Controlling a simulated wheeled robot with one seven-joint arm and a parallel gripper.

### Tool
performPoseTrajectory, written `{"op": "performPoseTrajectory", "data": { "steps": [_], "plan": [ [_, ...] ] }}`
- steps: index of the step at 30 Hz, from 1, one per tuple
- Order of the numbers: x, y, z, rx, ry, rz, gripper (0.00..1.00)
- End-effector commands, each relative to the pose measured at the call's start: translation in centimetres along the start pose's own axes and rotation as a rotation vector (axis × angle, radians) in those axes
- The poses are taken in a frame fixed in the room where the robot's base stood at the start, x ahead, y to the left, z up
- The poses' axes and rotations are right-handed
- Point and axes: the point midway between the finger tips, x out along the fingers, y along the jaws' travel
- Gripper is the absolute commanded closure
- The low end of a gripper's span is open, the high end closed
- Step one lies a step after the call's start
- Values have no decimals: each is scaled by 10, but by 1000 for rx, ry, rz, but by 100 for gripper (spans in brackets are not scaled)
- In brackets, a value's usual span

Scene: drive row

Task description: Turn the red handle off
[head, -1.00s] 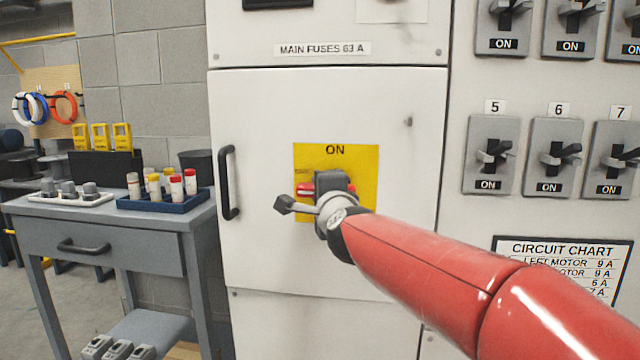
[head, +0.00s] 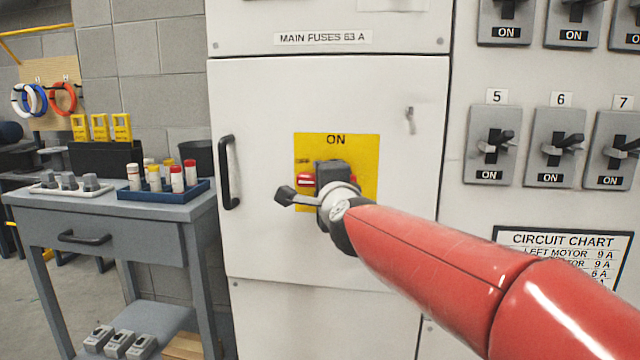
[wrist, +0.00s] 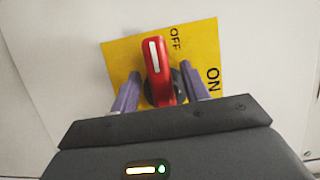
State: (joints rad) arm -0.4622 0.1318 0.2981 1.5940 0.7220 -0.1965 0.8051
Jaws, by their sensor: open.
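The red handle (wrist: 159,72) is a rotary switch on a yellow plate (wrist: 120,58), with a white stripe along it. In the wrist view ON and OFF labels show on the plate. In the head view the red handle (head: 305,180) lies level, its end pointing left, and ON stands above it on the yellow plate (head: 365,148). My gripper (wrist: 160,82) is open, with one finger on each side of the handle and a visible gap at both sides. In the head view my gripper (head: 332,172) hides the middle of the handle and the lower plate.
The plate sits on a white cabinet door (head: 260,110) with a black door handle (head: 228,172) at left. Breaker switches (head: 492,145) line the panel at right, above a circuit chart (head: 565,255). A grey workbench (head: 110,215) with a blue tray (head: 160,192) stands left.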

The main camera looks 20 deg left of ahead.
Motion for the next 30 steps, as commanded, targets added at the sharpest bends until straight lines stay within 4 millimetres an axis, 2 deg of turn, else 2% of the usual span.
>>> {"op": "performPoseTrajectory", "data": {
  "steps": [6,12,30],
  "plan": [
    [-39,2,0,-1,0,-2,55],
    [-62,2,0,-1,0,0,55],
    [-71,4,-4,-28,1,13,55]
  ]
}}
